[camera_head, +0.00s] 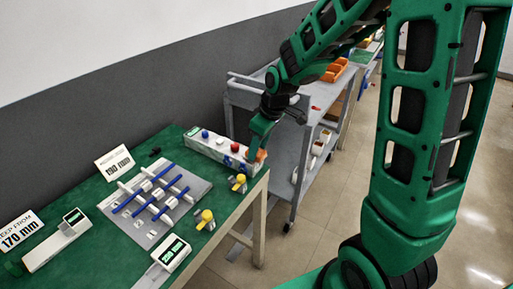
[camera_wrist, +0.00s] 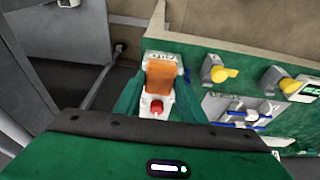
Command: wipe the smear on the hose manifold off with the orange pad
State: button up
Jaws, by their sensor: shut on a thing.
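My gripper (camera_wrist: 158,88) is shut on the orange pad (camera_wrist: 160,78), which sits between its green fingers. In the head view the gripper (camera_head: 261,146) is over the right end of a long pale grey box with coloured knobs (camera_head: 212,146) at the table's back edge, which may be the hose manifold. The pad (camera_head: 261,155) shows there as a small orange patch. In the wrist view the pad overlaps the box's lettered end (camera_wrist: 165,57), close to a red knob (camera_wrist: 156,107). I cannot tell whether it touches. No smear is clearly visible.
A grey board with blue rods and white fittings (camera_head: 155,205) lies on the green table (camera_head: 115,185). Yellow-topped valves (camera_head: 239,183) stand along the table's right edge. A grey cart (camera_head: 285,110) stands behind, and bare floor (camera_head: 310,215) lies to the right.

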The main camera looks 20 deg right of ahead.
jog(key=shift+w+a+f, duration=0.1)
jog(key=shift+w+a, duration=0.6)
jog(key=shift+w, duration=0.25)
jog(key=shift+s+d, duration=0.1)
jog(key=shift+s, duration=0.05)
jog(key=shift+s+d, duration=0.65)
jog(key=shift+s, duration=0.2)
jog(key=shift+w+a, duration=0.1)
jog(key=shift+w+a, duration=0.65)
jog(key=shift+w, duration=0.25)
jog(key=shift+s+d, duration=0.1)
jog(key=shift+s, duration=0.05)
jog(key=shift+s+d+f, duration=0.15)
jog(key=shift+s+d, duration=0.5)
jog(key=shift+s, duration=0.3)
